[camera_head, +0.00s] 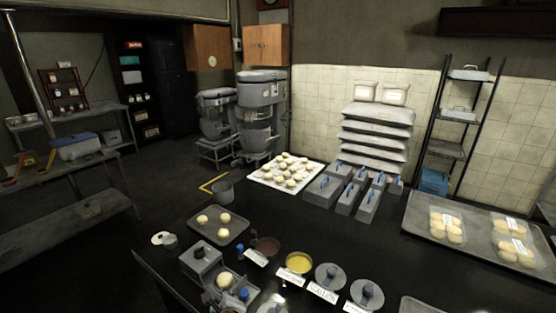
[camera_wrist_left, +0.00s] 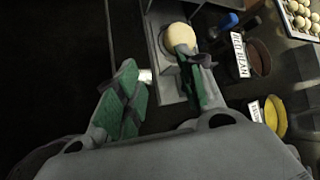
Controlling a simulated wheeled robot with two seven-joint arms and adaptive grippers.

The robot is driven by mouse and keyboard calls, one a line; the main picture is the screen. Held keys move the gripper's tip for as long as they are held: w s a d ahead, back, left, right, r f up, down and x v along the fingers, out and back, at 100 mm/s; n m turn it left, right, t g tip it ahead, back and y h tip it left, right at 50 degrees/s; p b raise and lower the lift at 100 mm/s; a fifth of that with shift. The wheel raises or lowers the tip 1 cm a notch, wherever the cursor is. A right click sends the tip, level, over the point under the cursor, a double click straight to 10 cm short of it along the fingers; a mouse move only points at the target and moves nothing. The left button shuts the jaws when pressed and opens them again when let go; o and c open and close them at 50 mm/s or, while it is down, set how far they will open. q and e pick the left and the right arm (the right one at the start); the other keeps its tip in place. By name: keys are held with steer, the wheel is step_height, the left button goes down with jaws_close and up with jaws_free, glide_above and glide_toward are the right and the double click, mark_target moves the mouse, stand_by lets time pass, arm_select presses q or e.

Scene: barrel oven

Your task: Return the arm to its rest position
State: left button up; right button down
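In the left wrist view my left gripper (camera_wrist_left: 160,82) shows its two green-padded fingers spread apart. Nothing is held between them. A pale dough ball (camera_wrist_left: 181,36) sits on a grey device just beyond the right finger, which overlaps its lower edge in the picture; I cannot tell whether they touch. In the head view the dough ball (camera_head: 224,281) lies on the grey device (camera_head: 243,297) at the table's front edge. My left gripper cannot be clearly made out there. My right gripper is in neither view.
A tray (camera_head: 235,236) with dough balls, a brown-filled bowl (camera_head: 265,246), a yellow-filled bowl (camera_head: 299,263) and grey lidded containers (camera_head: 330,278) crowd the black table. A bun tray (camera_head: 308,180) and loaf tins (camera_head: 347,199) stand behind. Dark floor lies left of the table.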

arm_select(q)
steer(key=s+a+f+n+g+h, duration=0.1)
steer(key=s+a+n+g+h, duration=0.15)
steer(key=s+n, duration=0.65)
steer(key=s+a+f+n+g+h, duration=0.2)
steer(key=s+a+n+g, duration=0.15)
steer(key=s+n, duration=0.55)
step_height(320, 180, down, 33)
steer(key=n, duration=0.2)
steer(key=s+a+f+g, duration=0.1)
steer(key=s+a+f, duration=0.1)
steer(key=s+f, duration=0.7)
steer(key=s+a+f, duration=0.2)
steer(key=s+f, duration=0.8)
steer(key=s, duration=0.3)
steer(key=shift+s+a+f+m+g, duration=0.25)
steer(key=shift+s+a+m+g, duration=0.05)
steer(key=shift+s+a+g, duration=0.1)
steer(key=shift+d, duration=0.1)
stand_by(1.4)
